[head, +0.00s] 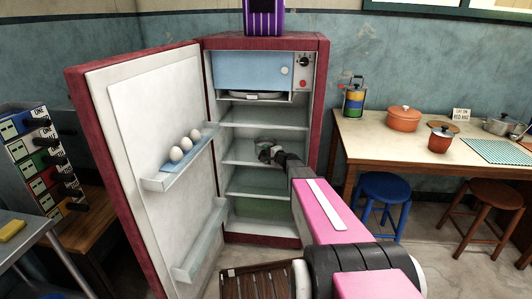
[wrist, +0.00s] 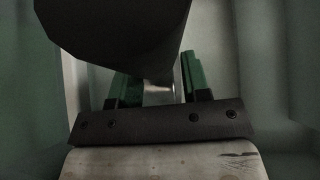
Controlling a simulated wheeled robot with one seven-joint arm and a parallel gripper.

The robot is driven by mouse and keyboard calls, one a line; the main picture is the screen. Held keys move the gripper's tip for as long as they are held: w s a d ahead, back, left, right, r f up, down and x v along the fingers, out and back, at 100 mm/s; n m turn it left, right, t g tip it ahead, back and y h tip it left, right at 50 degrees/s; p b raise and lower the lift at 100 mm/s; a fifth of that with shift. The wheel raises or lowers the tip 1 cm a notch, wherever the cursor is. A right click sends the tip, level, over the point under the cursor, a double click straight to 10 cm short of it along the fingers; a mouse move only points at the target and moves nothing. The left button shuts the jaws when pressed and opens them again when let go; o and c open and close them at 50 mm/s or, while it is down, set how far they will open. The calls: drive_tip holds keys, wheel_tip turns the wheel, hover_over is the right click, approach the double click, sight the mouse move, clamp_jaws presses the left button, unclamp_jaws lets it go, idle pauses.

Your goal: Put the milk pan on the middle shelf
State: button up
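The milk pan (head: 266,143) shows small and dark inside the open fridge, at about the height of a middle shelf (head: 240,152). My gripper (head: 279,156) reaches in from the right, close beside it. In the wrist view the pan's dark body (wrist: 115,30) fills the upper middle, and a pale, shiny bit near its lower end lies between the green-padded fingers of my gripper (wrist: 162,82). The fingers stand apart. Whether they press on a handle is too dark to tell. Whether the pan's base touches the shelf is hidden.
The fridge door (head: 150,150) stands open on the left, with eggs (head: 186,144) in its rack. The fridge walls are close on both sides. A table (head: 370,140) with pots and stools stands at right. A slatted wooden seat (head: 255,283) is below.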

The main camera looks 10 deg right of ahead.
drive_tip(key=shift+o, duration=0.3)
drive_tip(key=shift+r, duration=0.1)
drive_tip(key=shift+s+d, duration=0.1)
drive_tip(key=shift+s, duration=0.1)
drive_tip(key=v, duration=1.1)
drive_tip(key=s+a+f+n+g, duration=0.5)
drive_tip(key=s+a+n+g, duration=0.35)
drive_tip(key=s+a, duration=0.35)
drive_tip(key=s+d+f+n+g+h, duration=0.1)
drive_tip(key=s+g+h, duration=0.2)
drive_tip(key=s, duration=0.4)
drive_tip(key=s+d+f+n+g+h, duration=0.2)
drive_tip(key=s+g+h, duration=0.1)
drive_tip(key=s+h, duration=0.3)
drive_tip(key=shift+s, duration=0.95)
drive_tip(key=shift+n, duration=0.25)
